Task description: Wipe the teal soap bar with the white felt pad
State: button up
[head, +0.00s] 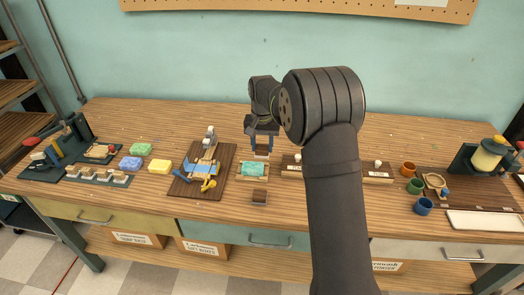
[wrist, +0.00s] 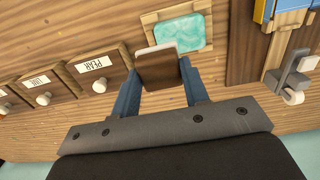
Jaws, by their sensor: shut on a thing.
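The teal soap bar (head: 256,170) lies in a shallow pale wooden tray (head: 241,177) near the middle of the bench; the soap also shows in the wrist view (wrist: 180,34). My gripper (head: 262,143) is just behind the soap in the head view. Its blue fingers (wrist: 160,90) are shut on a brown-backed block with a white edge, the white felt pad (wrist: 156,50). The pad overlaps the tray's near edge in the wrist view; I cannot tell whether it touches the soap. The pad's underside is hidden.
A small brown block (head: 259,196) sits in front of the tray. A dark board with a blue and wood device (head: 203,172) is left. Labelled boxes with white knobs (wrist: 92,75) are beside the tray. Green (head: 140,149), blue (head: 131,163) and yellow (head: 159,167) bars lie farther left.

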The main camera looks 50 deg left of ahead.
jog(key=shift+r, duration=1)
